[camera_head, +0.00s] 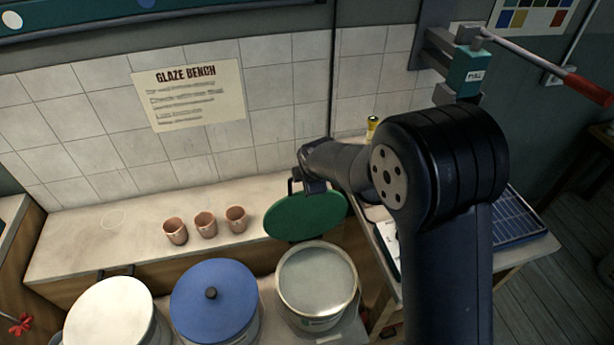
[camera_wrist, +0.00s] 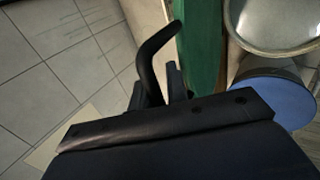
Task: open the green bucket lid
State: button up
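The green lid (camera_head: 306,215) is raised and steeply tilted above the back of an open bucket (camera_head: 318,318). The bucket's round mouth is uncovered and shows a pale grey inside. In the wrist view the lid (camera_wrist: 203,45) is seen nearly edge-on, with a black curved handle (camera_wrist: 146,57) standing out from it. My gripper (camera_wrist: 158,88) has its fingers on either side of the handle's near end and appears shut on it. In the head view my gripper (camera_head: 306,184) is at the lid's upper left, and the exact contact is hidden.
A blue-lidded bucket (camera_head: 214,305) and a white-topped bucket (camera_head: 110,318) stand left of the open one. Several small clay cups, including one (camera_head: 205,222), stand on the bench (camera_head: 75,242). The tiled wall (camera_head: 290,75) rises close behind. A side table (camera_head: 525,240) is at right.

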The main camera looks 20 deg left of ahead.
jog(key=shift+o, duration=1.4)
jog(key=shift+w, duration=0.1)
jog(key=shift+o, duration=0.3)
jog(key=shift+a+r, duration=0.1)
jog(key=b+v, duration=0.2)
jog(key=v, duration=0.8)
jog(key=shift+s+r+b, duration=0.2)
jog(key=shift+r+b, duration=0.1)
jog(key=shift+b, duration=0.05)
